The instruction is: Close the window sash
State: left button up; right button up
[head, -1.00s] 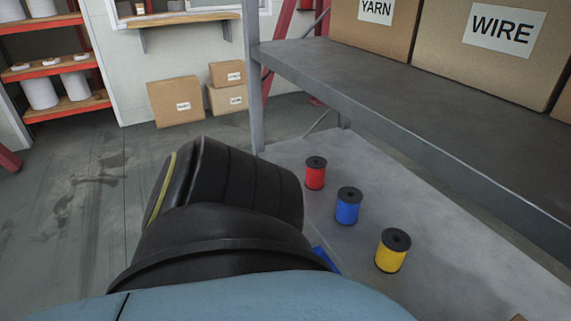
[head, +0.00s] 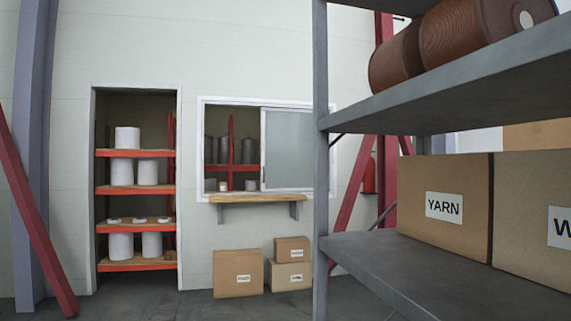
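The window sash (head: 287,150) is a pale, frosted pane in a white frame. It covers the right part of the window opening in the far wall. The left part of the opening (head: 232,130) is uncovered, and dark spools and a red shelf show through it. A wooden sill (head: 255,199) on brackets juts out below the window. The window's right edge is partly behind a grey rack post. Neither of my grippers is in the head view.
A grey rack (head: 320,180) stands close on the right, holding brown reels (head: 450,40) and a YARN box (head: 445,205). Cardboard boxes (head: 238,273) sit on the floor below the window. An alcove with red-edged shelves (head: 136,190) is left of it. A red brace (head: 35,220) slants at far left.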

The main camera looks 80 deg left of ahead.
aim_at(287, 111)
jog(key=u, duration=2.6)
